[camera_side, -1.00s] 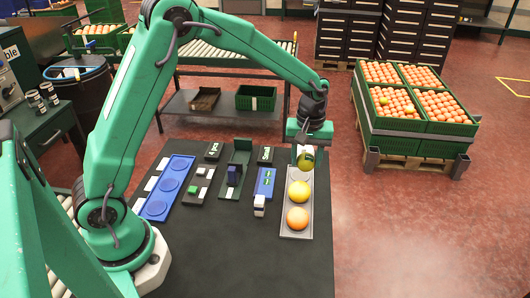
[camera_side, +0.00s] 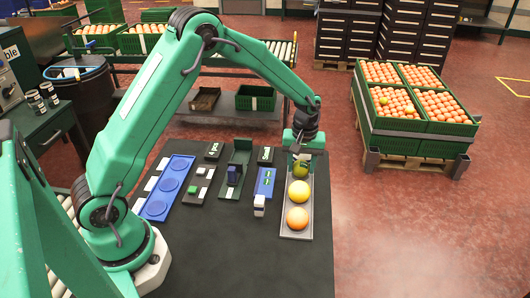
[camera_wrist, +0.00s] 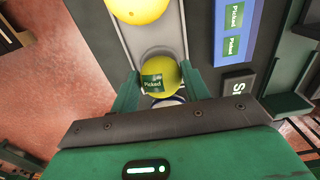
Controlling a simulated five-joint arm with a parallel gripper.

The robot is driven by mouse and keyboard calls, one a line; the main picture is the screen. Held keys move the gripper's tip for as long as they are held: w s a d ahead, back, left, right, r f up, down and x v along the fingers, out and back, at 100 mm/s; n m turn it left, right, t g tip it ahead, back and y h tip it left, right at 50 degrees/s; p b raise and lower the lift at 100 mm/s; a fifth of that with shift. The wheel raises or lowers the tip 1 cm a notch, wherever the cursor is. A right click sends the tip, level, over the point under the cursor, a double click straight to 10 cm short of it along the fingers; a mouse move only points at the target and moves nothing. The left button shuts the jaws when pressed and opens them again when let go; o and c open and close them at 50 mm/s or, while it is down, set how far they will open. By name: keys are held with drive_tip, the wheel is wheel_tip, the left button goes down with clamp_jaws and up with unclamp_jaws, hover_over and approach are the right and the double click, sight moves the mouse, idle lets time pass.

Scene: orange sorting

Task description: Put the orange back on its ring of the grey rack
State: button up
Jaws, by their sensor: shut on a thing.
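My gripper (camera_side: 301,158) is shut on a yellow-green orange (camera_side: 300,171) at the far end of the grey rack (camera_side: 297,233). In the wrist view my fingers (camera_wrist: 160,82) stand on both sides of this orange (camera_wrist: 165,70), which has a green "Picked" sticker. A round ring edge of the grey rack (camera_wrist: 156,48) shows just beyond it. I cannot tell whether the fruit touches the rack. A larger yellow fruit (camera_side: 299,193) sits in the rack's middle place and an orange-coloured fruit (camera_side: 297,218) in its near place.
Left of the rack are a blue card holder (camera_side: 265,182) with green "Picked" labels, a small white-topped block (camera_side: 259,205), a green stand (camera_side: 239,160) and a blue tray (camera_side: 171,187) with round recesses. The dark table's front part (camera_side: 245,265) is clear.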

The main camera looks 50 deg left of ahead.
sight(301, 163)
drive_tip(key=shift+f, duration=0.4)
drive_tip(key=o, duration=1)
drive_tip(key=shift+r, duration=0.15)
wheel_tip(301, 163, up, 12)
drive_tip(key=shift+r, duration=0.15)
idle(0.5)
